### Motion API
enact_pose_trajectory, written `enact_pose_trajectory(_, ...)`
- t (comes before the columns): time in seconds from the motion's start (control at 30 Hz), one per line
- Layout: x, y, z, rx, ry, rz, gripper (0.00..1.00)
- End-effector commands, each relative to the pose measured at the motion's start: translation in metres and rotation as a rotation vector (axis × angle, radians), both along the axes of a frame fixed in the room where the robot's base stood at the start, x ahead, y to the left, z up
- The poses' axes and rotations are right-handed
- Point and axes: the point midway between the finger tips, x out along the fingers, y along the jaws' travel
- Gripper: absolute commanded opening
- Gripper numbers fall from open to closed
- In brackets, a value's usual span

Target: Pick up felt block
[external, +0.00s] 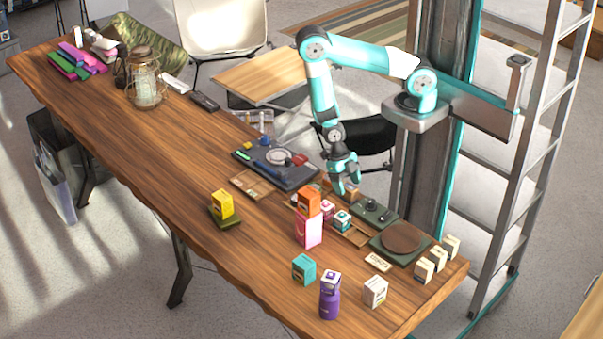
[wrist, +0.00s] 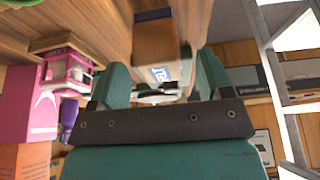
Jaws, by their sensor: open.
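My gripper (external: 345,186) is open above the back edge of the wooden table, by a low wooden tray (external: 352,237) of small boxes. In the wrist view its two green fingers (wrist: 160,72) are spread. A brown block (wrist: 155,42) with a white label shows between and beyond them; the label is only partly readable. I see no clear contact. This may be the felt block, but I cannot confirm it. In the external view the arm partly hides the area under the gripper.
A dark device (external: 277,162) lies left of the gripper, a green panel (external: 374,213) right.

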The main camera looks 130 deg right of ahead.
Motion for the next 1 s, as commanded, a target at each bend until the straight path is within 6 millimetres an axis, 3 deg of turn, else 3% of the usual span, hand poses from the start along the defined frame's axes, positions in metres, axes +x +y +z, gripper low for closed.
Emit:
enact_pose_trajectory(0.2, 0.0, 0.009, -0.02, 0.0, 0.001, 0.0, 0.72)
enact_pose_trajectory(0.47, 0.0, 0.009, -0.024, -0.001, 0.0, 0.0, 0.72)
enact_pose_trajectory(0.7, 0.0, 0.009, -0.023, -0.001, 0.0, 0.0, 0.2)
enact_pose_trajectory(1.0, 0.0, 0.009, -0.022, -0.001, 0.0, 0.0, 0.18)
